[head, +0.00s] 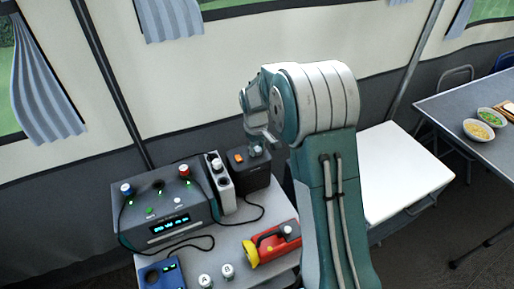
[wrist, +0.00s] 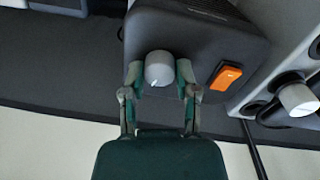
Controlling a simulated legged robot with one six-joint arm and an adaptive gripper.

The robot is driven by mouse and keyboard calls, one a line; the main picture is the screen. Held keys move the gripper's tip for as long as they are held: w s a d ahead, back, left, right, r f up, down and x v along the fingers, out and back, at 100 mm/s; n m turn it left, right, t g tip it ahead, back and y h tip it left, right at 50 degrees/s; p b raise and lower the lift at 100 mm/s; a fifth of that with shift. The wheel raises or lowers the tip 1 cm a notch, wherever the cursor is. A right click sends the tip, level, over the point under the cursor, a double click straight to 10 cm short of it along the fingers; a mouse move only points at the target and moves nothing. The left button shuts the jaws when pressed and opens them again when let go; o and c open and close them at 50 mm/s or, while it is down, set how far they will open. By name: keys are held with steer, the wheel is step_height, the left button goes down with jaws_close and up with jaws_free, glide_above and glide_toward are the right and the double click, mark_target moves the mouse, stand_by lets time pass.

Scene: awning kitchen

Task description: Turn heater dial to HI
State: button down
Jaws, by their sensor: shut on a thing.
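The heater (head: 252,178) is a dark box at the back of the small grey table, and its dark face also fills the top of the wrist view (wrist: 190,35). Its light grey round dial (wrist: 158,68) has a small pale mark near its lower edge in the wrist view. My gripper (wrist: 157,75) is shut on the dial, one finger on each side. An orange switch (wrist: 226,75) sits beside the dial. No HI lettering is readable. In the head view the dial (head: 256,151) is small, close under my gripper.
A teal-grey console (head: 165,205) with knobs and a lit display stands left of the heater, with a slim grey unit (head: 218,172) between them. A red and yellow flashlight-like thing (head: 270,245) lies in front. Black cables run across the table. A white surface (head: 400,170) is clear at right.

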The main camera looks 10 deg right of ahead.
steer(key=m, duration=0.5)
steer(key=shift+f+m, duration=0.15)
steer(key=shift+m, duration=0.15)
steer(key=shift+m+g, duration=0.3)
steer(key=shift+m, duration=1.9)
steer(key=shift+s, duration=0.1)
steer(key=shift+c, duration=1.8)
jaws_free()
steer(key=shift+a, duration=0.1)
